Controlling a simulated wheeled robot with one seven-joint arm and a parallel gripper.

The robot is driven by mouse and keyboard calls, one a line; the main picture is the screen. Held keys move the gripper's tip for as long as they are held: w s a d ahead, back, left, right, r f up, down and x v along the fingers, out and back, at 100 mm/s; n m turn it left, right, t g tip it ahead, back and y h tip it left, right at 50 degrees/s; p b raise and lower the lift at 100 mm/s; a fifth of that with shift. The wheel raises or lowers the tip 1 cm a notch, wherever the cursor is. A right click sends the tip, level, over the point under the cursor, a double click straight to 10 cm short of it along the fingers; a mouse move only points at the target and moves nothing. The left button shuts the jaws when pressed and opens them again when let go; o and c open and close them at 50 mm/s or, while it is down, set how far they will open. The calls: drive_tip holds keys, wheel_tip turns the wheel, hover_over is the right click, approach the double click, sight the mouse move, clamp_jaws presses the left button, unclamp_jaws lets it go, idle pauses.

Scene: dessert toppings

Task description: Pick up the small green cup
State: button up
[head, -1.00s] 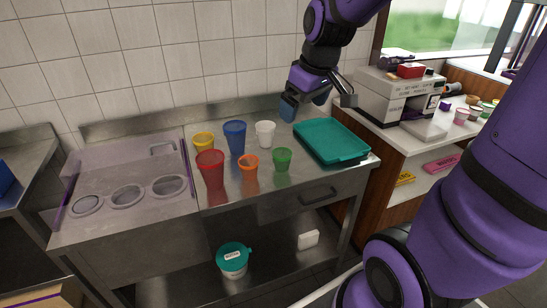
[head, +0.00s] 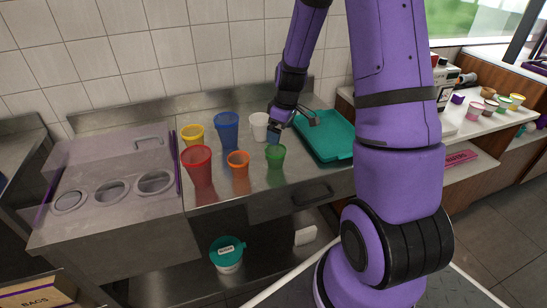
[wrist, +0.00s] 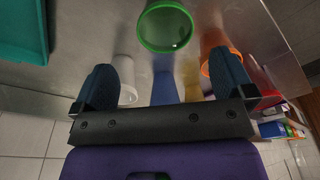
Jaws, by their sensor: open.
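The small green cup (head: 275,156) stands upright on the steel counter, at the front right of the group of cups. In the wrist view the green cup (wrist: 165,28) shows its round open rim, ahead of and roughly midway between my fingers. My gripper (head: 292,127) is just above and behind the green cup in the head view, pointing down. In the wrist view my gripper (wrist: 168,88) has its two blue fingertips wide apart, with nothing held between them. The cup is apart from the fingers.
An orange cup (head: 238,165) stands close left of the green cup. A white cup (head: 258,126) is behind it, with blue (head: 227,130), yellow (head: 192,134) and red (head: 198,166) cups farther left. A teal tray (head: 335,152) lies to the right. Bare steel is in front.

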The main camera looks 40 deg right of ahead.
sight(276, 153)
drive_tip(key=shift+w+a+f, duration=0.15)
drive_tip(key=shift+a+f, duration=0.05)
drive_tip(key=shift+f, duration=1.45)
drive_tip(key=shift+w+a+f, duration=0.15)
drive_tip(key=shift+a+f, duration=0.05)
drive_tip(key=shift+f, duration=1.4)
drive_tip(key=shift+w+a+f, duration=0.15)
drive_tip(key=shift+a+f, duration=0.05)
drive_tip(key=shift+f, duration=1.45)
drive_tip(key=c, duration=0.9)
